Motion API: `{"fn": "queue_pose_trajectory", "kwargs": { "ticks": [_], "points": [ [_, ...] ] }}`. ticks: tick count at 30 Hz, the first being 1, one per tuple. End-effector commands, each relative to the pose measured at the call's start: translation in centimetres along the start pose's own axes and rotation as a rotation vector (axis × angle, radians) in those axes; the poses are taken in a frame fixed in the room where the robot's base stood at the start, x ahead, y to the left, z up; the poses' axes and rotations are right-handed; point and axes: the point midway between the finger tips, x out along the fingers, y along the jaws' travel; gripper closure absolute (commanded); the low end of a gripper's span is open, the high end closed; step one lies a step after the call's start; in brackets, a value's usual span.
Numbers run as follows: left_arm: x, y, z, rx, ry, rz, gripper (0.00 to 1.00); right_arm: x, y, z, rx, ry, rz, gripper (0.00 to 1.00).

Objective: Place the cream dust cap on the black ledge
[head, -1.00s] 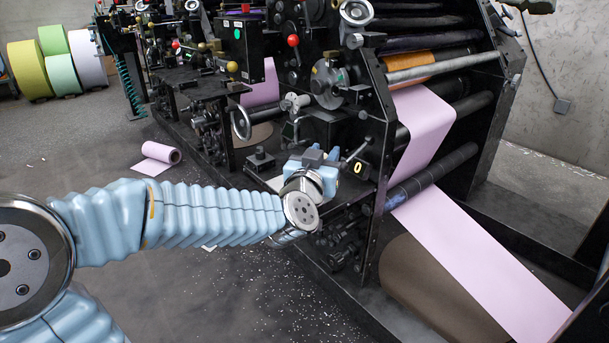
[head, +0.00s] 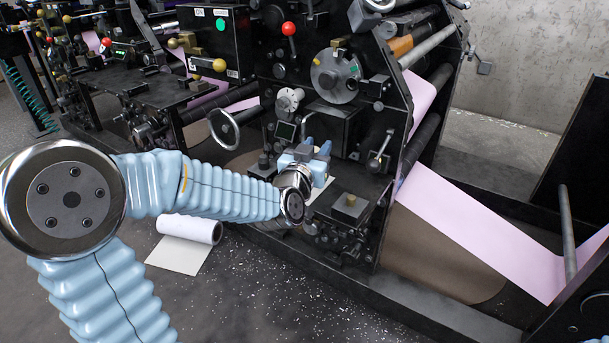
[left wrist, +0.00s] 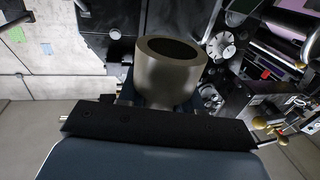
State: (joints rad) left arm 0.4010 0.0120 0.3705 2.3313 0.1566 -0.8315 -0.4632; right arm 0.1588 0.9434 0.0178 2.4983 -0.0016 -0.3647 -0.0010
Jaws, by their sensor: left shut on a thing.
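My left gripper (head: 312,152) shows in the head view in front of the black printing machine, its blue fingers raised above a black ledge (head: 372,186). In the left wrist view a round, hollow, cup-like piece (left wrist: 165,78) stands at the gripper, its dark opening facing the camera side. It looks grey-brown in shade; I take it for the cream dust cap. The gripper is shut on it. In the head view the cap is hidden by the gripper and wrist. I cannot tell whether the cap touches the ledge. My right gripper is not in view.
A small brass-topped block (head: 350,202) sits on the ledge, right of the gripper. A handwheel (head: 223,130) and a lever (head: 380,150) stick out of the machine nearby. A pale paper roll (head: 190,228) lies on the floor. Pink web (head: 480,220) runs down at right.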

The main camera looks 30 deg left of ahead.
Motion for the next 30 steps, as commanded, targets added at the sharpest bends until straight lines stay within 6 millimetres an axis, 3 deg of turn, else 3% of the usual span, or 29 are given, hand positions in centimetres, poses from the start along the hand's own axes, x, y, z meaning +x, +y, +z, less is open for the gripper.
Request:
{"fn": "queue_pose_trajectory", "kwargs": {
  "ticks": [6,12,20,26,30],
  "points": [
    [4.4,-4.7,2.9,-0.002,-0.004,-0.006,0.95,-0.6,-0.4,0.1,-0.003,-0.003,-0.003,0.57],
    [6.5,-6.8,6.9,-0.002,-0.004,-0.002,0.95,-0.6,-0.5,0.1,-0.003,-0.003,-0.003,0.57],
    [7.5,-7.7,8.5,-0.002,-0.002,-0.002,0.95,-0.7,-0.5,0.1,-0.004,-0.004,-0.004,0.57],
    [7.5,-7.8,11.5,-0.002,-0.003,-0.001,0.95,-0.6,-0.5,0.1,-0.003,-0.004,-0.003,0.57],
    [7.5,-7.7,11.6,0.0,0.001,-0.001,0.95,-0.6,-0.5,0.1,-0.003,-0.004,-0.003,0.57]
  ]
}}
